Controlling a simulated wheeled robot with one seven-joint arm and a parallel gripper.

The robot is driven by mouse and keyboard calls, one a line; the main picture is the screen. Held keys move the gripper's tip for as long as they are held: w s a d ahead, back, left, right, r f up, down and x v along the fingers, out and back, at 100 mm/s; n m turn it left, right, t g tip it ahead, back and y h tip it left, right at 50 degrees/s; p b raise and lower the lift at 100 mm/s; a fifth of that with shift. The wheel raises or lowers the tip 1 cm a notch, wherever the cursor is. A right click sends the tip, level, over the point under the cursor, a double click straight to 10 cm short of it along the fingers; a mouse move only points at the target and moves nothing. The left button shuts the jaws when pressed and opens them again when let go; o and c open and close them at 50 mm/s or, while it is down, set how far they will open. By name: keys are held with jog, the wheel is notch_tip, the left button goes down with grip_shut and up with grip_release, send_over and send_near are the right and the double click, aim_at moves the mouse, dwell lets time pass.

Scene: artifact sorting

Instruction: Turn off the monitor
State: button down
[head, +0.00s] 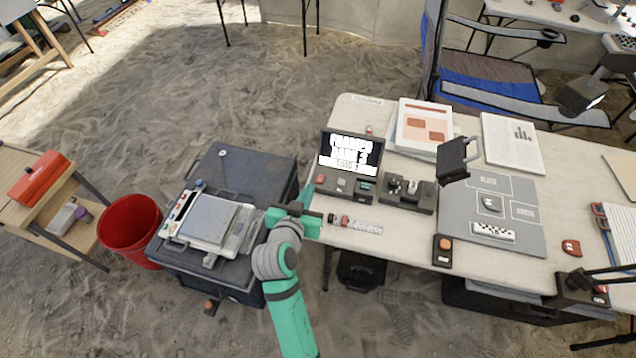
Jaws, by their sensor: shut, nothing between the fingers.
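The monitor (350,153) stands at the left end of the white table. Its small screen is lit, with white lettering on a dark ground. The base below the screen carries a red button (320,178), a grey button (341,183) and a teal part. My teal arm rises from the bottom of the head view. My gripper (322,217) is at the table's left edge, in front of and below the monitor base, apart from the buttons. It is shut and empty; its fingertips are small and hard to make out.
On the table (400,240), a dark device (408,193) sits right of the monitor, with papers (422,128) behind. A small box with an orange button (443,248) is near the front edge. A dark case (240,165) and a red bucket (130,228) stand left.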

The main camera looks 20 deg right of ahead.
jog(key=shift+w+d+r, duration=0.1)
jog(key=shift+r, duration=0.05)
send_over(320, 178)
jog(key=s+a, duration=0.2)
jog(key=s, duration=0.1)
notch_tip(320, 178, down, 4)
jog(key=shift+s+f, duration=0.25)
jog(key=shift+f, duration=1)
jog(key=shift+a+f, duration=0.1)
jog(key=shift+f, duration=0.6)
